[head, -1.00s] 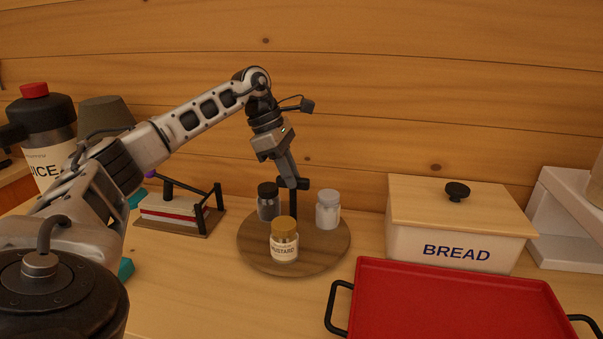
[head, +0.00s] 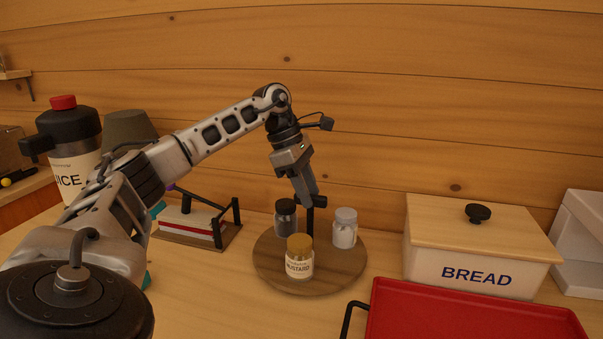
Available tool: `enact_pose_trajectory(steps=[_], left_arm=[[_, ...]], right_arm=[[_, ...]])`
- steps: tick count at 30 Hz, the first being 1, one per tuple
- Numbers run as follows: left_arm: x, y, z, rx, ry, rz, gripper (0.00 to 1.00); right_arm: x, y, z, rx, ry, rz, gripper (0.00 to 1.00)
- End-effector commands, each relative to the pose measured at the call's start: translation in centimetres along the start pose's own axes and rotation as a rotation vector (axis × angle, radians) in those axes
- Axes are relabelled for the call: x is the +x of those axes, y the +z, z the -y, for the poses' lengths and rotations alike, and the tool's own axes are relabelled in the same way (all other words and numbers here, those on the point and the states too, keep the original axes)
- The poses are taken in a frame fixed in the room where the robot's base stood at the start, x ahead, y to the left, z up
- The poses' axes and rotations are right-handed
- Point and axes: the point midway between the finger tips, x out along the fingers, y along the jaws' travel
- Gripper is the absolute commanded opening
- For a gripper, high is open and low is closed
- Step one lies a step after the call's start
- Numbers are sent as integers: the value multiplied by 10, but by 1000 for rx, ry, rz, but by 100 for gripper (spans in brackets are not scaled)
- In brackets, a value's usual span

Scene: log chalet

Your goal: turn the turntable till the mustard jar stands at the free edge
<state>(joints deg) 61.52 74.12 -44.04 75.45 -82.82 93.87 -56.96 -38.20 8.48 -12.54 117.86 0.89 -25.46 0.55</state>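The mustard jar (head: 299,266), clear with a gold lid and a printed label, stands upright at the front of the round wooden turntable (head: 337,278), slightly left of its middle. A dark-lidded jar (head: 286,220) stands behind it at the back left, and a grey-lidded pale jar (head: 345,232) at the right. A thin dark post rises from the turntable's middle. My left gripper (head: 312,202) points down at the top of this post. Its fingertips merge with the dark post top, so its grip is unclear. My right gripper is out of view.
A bread box (head: 478,265) stands right of the turntable, with a red tray (head: 470,312) in front of it. A small rack (head: 196,228) and a juice dispenser (head: 72,150) stand at the left. The log wall is close behind.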

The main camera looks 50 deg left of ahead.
Motion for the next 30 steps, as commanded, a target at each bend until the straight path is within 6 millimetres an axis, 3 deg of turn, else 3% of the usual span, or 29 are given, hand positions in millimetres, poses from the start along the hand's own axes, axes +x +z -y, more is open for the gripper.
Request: enact_pose_trajectory(steps=[5,15,21,30], left_arm=[[-25,1,-1,0,5,5,38],[-108,2,0,1,5,7,38],[-146,2,0,0,3,3,38],[-159,0,0,0,2,2,38]], right_arm=[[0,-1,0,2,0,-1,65],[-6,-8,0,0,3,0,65],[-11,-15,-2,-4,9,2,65],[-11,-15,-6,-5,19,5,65]])
